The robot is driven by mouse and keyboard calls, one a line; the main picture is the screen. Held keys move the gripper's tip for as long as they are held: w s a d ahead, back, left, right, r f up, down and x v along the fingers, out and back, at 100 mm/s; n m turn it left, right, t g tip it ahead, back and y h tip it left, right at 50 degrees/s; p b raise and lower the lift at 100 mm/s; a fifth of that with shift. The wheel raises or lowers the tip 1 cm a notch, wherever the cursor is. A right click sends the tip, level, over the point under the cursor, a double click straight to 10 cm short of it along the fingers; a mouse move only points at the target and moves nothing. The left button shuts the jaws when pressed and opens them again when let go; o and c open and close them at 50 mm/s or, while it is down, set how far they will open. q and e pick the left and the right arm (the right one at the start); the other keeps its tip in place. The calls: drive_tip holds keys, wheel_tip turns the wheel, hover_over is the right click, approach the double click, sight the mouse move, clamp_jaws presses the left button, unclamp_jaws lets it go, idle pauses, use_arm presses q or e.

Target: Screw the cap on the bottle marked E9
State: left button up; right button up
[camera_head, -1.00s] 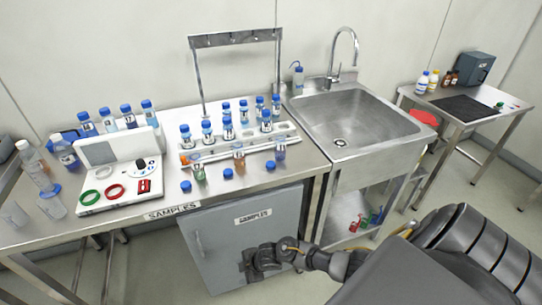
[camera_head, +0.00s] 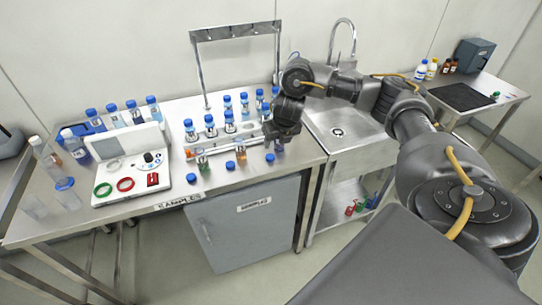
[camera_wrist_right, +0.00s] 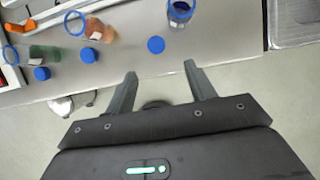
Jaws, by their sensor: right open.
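Three bottles stand along the front of the bench, with green (camera_head: 203,162), orange (camera_head: 241,154) and purple (camera_head: 279,146) contents. Their label marks are too small to read, so I cannot tell which is E9. Loose blue caps lie before them: a left cap (camera_head: 191,181), a middle cap (camera_head: 230,165) and a right cap (camera_head: 270,157). My right gripper (camera_head: 274,140) is above the bench's right front, partly covering the bottles behind. In the wrist view its open, empty fingers (camera_wrist_right: 160,80) point towards the right cap (camera_wrist_right: 156,44) and the dark bottle (camera_wrist_right: 180,13). My left gripper is out of view.
Several blue-capped bottles (camera_head: 210,126) stand in a rack behind. A white device (camera_head: 130,170) with red and green rings is at the left. The sink (camera_head: 345,125) is to the right, under my right arm. A metal frame (camera_head: 236,30) rises behind the rack.

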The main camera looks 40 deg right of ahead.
drive_tip(key=shift+w+f, duration=0.1)
drive_tip(key=shift+w, duration=0.05)
drive_tip(key=b, duration=0.3)
approach(271, 156)
drive_tip(key=shift+x, duration=1.4)
drive_tip(key=shift+d, duration=0.1)
drive_tip(key=x, duration=0.5)
drive_tip(key=shift+f, duration=0.15)
drive_tip(key=shift+a, duration=0.2)
drive_tip(key=shift+c, duration=0.3)
drive_tip(key=c, duration=0.9)
